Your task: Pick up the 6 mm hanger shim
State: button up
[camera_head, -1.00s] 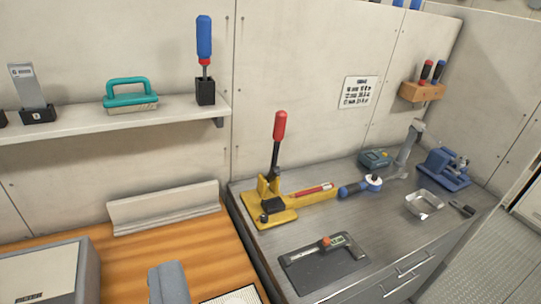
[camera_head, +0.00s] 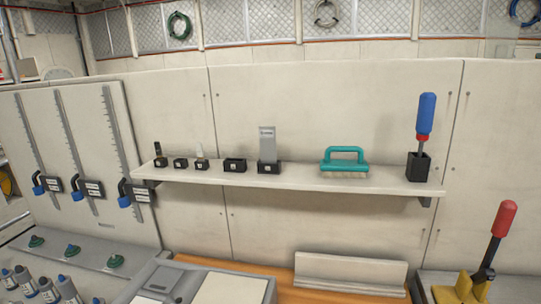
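On the wall shelf (camera_head: 300,179) a row of small black labelled holders stands at the left. One holds a tall grey plate (camera_head: 267,144) upright. The holder to its left (camera_head: 235,165) shows nothing standing up in it. Further left, a small pale piece (camera_head: 199,151) and a thin dark piece (camera_head: 157,149) stand in their holders. The labels are too small to read, so I cannot tell which piece is the 6 mm hanger shim. My gripper is not in view.
A teal-handled brush (camera_head: 345,161) and a blue-and-red-handled tool (camera_head: 425,125) in a black block share the shelf. Below are a pale ledge piece (camera_head: 350,272), a grey box (camera_head: 240,290) and a red-handled lever (camera_head: 503,218). Blue padlocks (camera_head: 124,200) hang at left.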

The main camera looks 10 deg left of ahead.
aim_at(267, 134)
jog(key=k, duration=1.05)
jog(key=u, duration=0.75)
jog(key=i, duration=1.5)
jog(key=z, duration=0.6)
jog(key=i, duration=0.75)
jog(key=z, duration=0.55)
jog(key=k, duration=0.8)
jog(key=z, duration=0.3)
jog(key=i, duration=0.1)
jog(key=u, duration=0.1)
